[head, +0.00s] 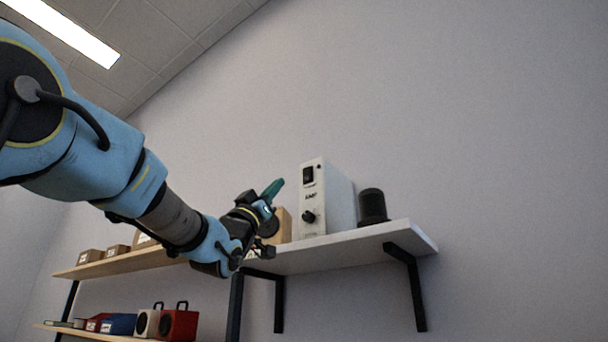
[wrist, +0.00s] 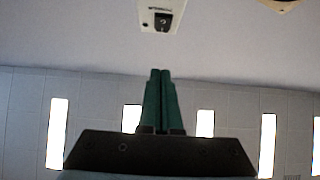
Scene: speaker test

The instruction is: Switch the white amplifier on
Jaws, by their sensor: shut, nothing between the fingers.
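The white amplifier (head: 339,197) stands upright on the white shelf board. Its narrow front has a black rocker switch (head: 308,174) near the top, a small dark red spot beside the switch, and a black knob (head: 309,217) lower down. I cannot tell which way the rocker is pressed. My gripper (head: 275,187) is left of the amplifier's front, at about switch height, with its teal fingers shut and empty. In the wrist view the fingers (wrist: 161,72) point towards the switch (wrist: 162,21) on the white front (wrist: 147,14), apart from it.
A black cylinder (head: 372,206) stands right of the amplifier on the white shelf (head: 350,240). A wooden box (head: 284,226) sits left of it, partly behind my gripper. A lower shelf (head: 90,331) holds red, white and blue items. The wall above is clear.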

